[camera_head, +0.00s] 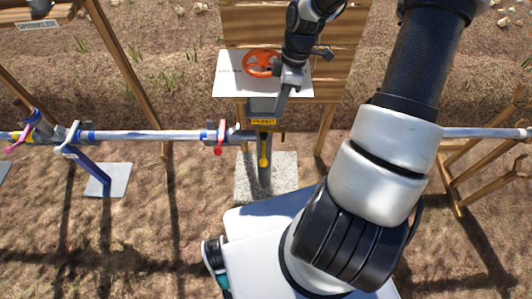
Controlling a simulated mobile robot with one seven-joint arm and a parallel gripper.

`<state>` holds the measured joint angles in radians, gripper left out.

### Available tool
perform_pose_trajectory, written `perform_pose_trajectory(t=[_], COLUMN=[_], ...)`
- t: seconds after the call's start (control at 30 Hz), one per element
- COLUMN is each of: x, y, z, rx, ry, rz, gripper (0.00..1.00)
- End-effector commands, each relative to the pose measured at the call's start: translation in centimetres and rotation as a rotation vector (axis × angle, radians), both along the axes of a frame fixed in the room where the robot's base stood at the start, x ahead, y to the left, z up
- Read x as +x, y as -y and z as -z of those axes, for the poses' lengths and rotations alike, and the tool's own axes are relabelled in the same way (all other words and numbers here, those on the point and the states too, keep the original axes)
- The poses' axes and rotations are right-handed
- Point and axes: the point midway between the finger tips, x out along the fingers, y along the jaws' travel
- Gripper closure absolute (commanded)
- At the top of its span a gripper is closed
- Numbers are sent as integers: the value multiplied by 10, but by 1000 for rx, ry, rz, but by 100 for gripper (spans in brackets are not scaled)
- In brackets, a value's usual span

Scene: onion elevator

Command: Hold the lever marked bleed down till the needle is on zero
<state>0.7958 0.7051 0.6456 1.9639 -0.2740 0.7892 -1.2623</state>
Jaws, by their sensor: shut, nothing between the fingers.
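The yellow label (263,121), which seems to read BLEED, sits on a grey fitting on the pipe. A lever with a yellow grip (263,150) hangs down just below it, in front of a pale block. My gripper (280,112) is shut and empty. It points down, with its tips close to the right end of the label and above the yellow grip. I cannot tell whether the tips touch the fitting. I cannot make out a gauge or needle in this view.
A pale pipe (150,135) runs across the view. A red lever (220,137) hangs left of the label, with blue and pink levers farther left. An orange handwheel (261,63) is on a white panel behind. Wooden posts stand on both sides. My arm covers the right side.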

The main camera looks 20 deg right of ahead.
Motion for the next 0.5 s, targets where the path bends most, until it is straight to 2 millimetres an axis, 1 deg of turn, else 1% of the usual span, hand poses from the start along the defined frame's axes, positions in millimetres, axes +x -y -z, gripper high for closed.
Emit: perform_pose_trajectory(t=[0.03,0.5], x=[-3,-15], y=[-3,-29], z=[15,115], rx=[1,1], ry=[-3,-3], rz=[-2,-2], gripper=[100,100])
